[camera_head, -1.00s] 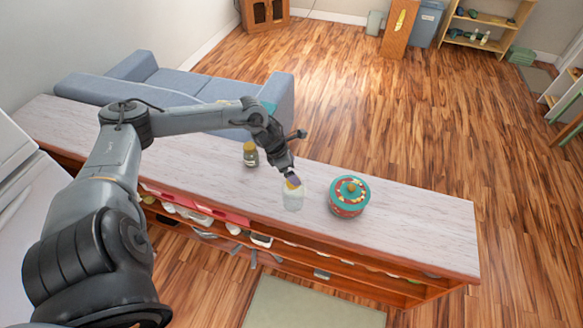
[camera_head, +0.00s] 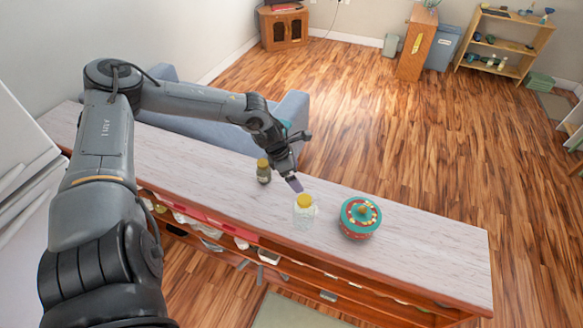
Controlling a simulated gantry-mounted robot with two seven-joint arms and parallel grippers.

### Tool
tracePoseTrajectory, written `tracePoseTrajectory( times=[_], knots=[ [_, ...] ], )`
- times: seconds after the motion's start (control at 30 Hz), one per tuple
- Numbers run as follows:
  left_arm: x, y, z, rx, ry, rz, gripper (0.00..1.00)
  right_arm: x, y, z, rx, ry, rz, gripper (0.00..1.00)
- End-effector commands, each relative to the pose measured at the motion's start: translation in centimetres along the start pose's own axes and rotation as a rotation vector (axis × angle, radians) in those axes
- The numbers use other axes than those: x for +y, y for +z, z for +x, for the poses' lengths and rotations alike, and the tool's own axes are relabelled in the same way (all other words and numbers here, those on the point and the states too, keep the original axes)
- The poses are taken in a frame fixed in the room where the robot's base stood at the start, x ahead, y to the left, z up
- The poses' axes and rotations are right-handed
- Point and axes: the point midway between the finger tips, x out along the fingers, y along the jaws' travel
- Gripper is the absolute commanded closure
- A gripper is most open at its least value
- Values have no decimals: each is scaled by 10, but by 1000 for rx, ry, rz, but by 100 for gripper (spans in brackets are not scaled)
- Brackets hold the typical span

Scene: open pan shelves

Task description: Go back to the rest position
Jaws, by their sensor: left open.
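My left gripper (camera_head: 293,181) is open above the counter top, just up and left of a clear jar (camera_head: 304,218) with a yellow lid. The jar stands upright on the counter; the fingertips look close to its lid, and I cannot tell if they touch. A small dark jar (camera_head: 263,175) with a yellow lid stands left of the gripper. A round teal and red patterned container (camera_head: 360,218) stands to the right. My right gripper is not in view.
The pale counter top (camera_head: 430,242) is bare at its right end. Open shelves with several items lie below its front edge. A blue-grey sofa (camera_head: 215,137) stands behind the counter, partly covered by my left arm. Open wooden floor (camera_head: 400,130) lies beyond.

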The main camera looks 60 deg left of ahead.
Motion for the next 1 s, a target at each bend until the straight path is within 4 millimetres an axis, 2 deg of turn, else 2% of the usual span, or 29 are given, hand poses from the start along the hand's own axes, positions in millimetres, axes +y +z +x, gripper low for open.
tracePoseTrajectory(
  times=[0.2,0.37,0.47,0.57,0.67,0.77,0.9,1.0],
  knots=[
    [0,1,-19,0,1,2,0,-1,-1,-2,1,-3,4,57],
    [-1,-3,-22,7,-2,0,0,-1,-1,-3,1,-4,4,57],
    [-8,-13,-12,23,-24,-9,0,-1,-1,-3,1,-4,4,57],
    [-31,-26,12,35,-85,-32,0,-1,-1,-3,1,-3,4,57],
    [-72,-41,44,37,-185,-67,0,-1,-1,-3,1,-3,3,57],
    [-132,-52,76,21,-320,-111,0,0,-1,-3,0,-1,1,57],
    [-232,-52,107,-51,-505,-199,0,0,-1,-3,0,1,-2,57],
    [-294,-43,118,-114,-588,-312,0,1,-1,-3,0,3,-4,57]
  ],
)
